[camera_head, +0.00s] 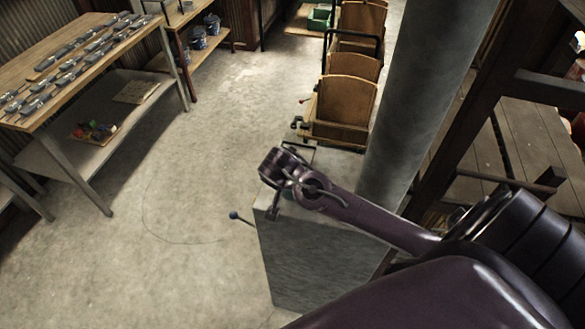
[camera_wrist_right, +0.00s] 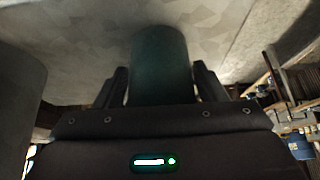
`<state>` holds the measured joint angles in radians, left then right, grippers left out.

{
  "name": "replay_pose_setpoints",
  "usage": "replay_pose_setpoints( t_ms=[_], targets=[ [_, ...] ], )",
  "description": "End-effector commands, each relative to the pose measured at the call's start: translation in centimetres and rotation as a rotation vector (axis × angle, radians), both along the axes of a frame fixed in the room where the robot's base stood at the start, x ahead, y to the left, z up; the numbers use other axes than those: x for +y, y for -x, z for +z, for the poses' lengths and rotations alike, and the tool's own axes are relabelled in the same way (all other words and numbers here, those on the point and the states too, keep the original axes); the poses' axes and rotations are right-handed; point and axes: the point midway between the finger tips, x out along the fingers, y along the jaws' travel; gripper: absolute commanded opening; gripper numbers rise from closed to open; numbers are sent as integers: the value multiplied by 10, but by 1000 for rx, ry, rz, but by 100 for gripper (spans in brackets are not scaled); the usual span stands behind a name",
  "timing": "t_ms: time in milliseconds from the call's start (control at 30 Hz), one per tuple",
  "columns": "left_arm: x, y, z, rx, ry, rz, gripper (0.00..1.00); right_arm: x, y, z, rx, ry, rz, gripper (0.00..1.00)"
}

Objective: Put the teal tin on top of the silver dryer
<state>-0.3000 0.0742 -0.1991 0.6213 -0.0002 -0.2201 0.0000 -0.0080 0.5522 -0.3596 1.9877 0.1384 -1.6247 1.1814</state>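The teal tin (camera_wrist_right: 160,65) stands between the two fingers of my right gripper (camera_wrist_right: 160,88), which look closed against its sides. Its far end is against or just short of a mottled silver-grey surface (camera_wrist_right: 90,40); I cannot tell whether they touch. In the head view my right arm reaches over a grey metal box (camera_head: 310,255), which appears to be the silver dryer. The end of that arm (camera_head: 280,170) is above the box's top near its left edge. My left gripper is out of view.
A thick grey post (camera_head: 425,95) rises right behind the box. A table (camera_head: 40,115) with metal parts stands far left; the floor between is clear.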

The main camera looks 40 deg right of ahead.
Motion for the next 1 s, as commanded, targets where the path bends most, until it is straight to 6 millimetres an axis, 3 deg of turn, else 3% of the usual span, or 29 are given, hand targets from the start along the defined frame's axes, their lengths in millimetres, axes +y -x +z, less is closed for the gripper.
replay_pose_setpoints(
  t_ms=[33, 100, 533, 933, 1000],
  targets=[
    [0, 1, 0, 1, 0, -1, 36, 0, 0, 0, 0, 0, 0, 72],
    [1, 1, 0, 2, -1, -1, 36, 0, 0, 0, 0, 0, 0, 81],
    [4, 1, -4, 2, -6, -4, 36, 4, 2, 11, -5, 0, 1, 81],
    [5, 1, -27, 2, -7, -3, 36, 35, 28, 82, -6, -1, 2, 81],
    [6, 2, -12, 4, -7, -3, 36, 39, 33, 98, -2, 0, 2, 81]
  ],
)
